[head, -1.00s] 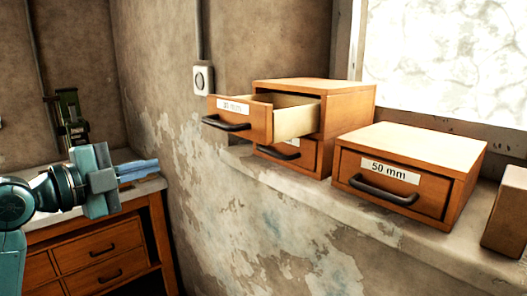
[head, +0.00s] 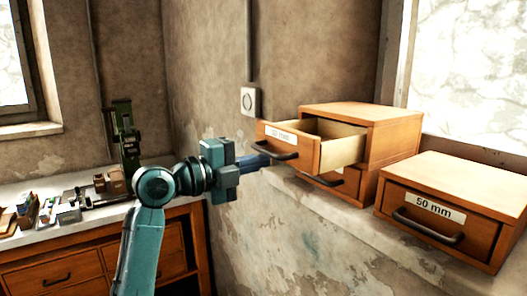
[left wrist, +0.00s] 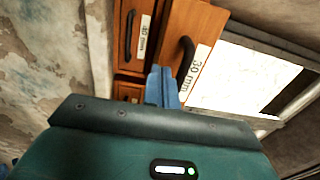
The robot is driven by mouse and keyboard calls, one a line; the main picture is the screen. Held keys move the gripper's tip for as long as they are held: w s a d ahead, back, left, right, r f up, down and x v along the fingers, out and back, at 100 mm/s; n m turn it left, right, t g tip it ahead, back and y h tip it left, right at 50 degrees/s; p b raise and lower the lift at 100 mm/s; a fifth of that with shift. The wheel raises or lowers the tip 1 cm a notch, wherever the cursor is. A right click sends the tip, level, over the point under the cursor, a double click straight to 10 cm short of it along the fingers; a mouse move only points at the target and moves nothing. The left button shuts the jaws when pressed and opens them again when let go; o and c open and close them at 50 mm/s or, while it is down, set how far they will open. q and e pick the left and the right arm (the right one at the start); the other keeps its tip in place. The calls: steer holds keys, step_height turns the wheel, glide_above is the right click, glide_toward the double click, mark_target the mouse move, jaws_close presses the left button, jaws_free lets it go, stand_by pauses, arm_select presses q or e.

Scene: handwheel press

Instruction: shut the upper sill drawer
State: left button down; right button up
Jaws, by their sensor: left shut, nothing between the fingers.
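The upper sill drawer (head: 308,148), labelled 30 mm, is pulled well out of the stacked wooden cabinet (head: 398,140) and its pale inside shows. Its dark handle (head: 276,147) is on the front; the handle also shows in the left wrist view (left wrist: 187,56). The lower drawer (head: 345,180), labelled 40 mm in the left wrist view (left wrist: 134,38), looks shut. My left gripper (head: 264,160) is shut and empty, its blue fingers pointing at the lower left of the open drawer's front. In the left wrist view the fingertips (left wrist: 161,72) are close to this front; I cannot tell whether they touch.
A 50 mm drawer box (head: 455,205) stands to the right on the stone sill (head: 345,215). A workbench (head: 95,240) with small items and a green press (head: 125,135) is at the left. A wall switch (head: 249,100) is behind the gripper. A window is at the right.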

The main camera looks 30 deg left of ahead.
arm_select(q)
steer(key=shift+x, duration=0.85)
steer(key=x, duration=0.9)
steer(key=shift+w, duration=0.3)
steer(key=shift+s, duration=0.1)
